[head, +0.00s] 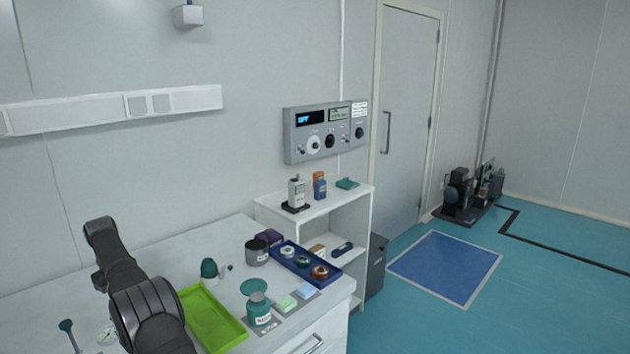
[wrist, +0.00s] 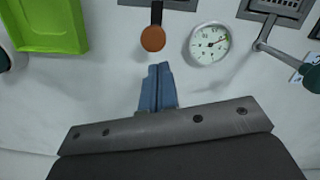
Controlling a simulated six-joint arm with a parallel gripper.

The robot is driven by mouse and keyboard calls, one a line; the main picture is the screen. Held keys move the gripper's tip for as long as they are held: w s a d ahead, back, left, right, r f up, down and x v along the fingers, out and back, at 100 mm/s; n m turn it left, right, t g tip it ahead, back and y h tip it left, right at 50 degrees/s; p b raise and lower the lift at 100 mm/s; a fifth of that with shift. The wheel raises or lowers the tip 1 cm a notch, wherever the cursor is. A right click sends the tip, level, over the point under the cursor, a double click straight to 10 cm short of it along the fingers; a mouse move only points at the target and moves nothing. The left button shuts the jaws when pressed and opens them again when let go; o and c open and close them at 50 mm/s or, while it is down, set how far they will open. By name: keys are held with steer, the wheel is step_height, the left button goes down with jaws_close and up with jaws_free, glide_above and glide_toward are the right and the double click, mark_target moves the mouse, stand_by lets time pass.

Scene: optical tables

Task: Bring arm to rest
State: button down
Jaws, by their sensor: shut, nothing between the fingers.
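My gripper (wrist: 157,88) shows in the wrist view with its two blue fingers together and nothing between them. It is over the white bench top (wrist: 110,75), near an orange-brown round tip (wrist: 153,38) on a dark handle and a round dial gauge (wrist: 209,44). I cannot tell its exact height above the bench. In the head view my dark arm rises at the lower left, bent at the top; the gripper itself is hidden there.
A green tray (head: 213,326) lies beside my arm. To its right are a teal-lidded jar (head: 259,308), a dark cylinder (head: 257,252) and a blue tray (head: 325,280) with small round items. A white shelf (head: 345,205) stands behind, below a wall control panel (head: 302,148). The floor at right has free room.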

steer(key=shift+s+d+f, duration=0.15)
steer(key=shift+s+d, duration=0.15)
steer(key=shift+d, duration=0.35)
steer(key=shift+s+d+f, duration=0.15)
steer(key=shift+s+d, duration=0.15)
steer(key=shift+d, duration=0.3)
step_height(320, 180, up, 6)
steer(key=shift+a+r, duration=0.1)
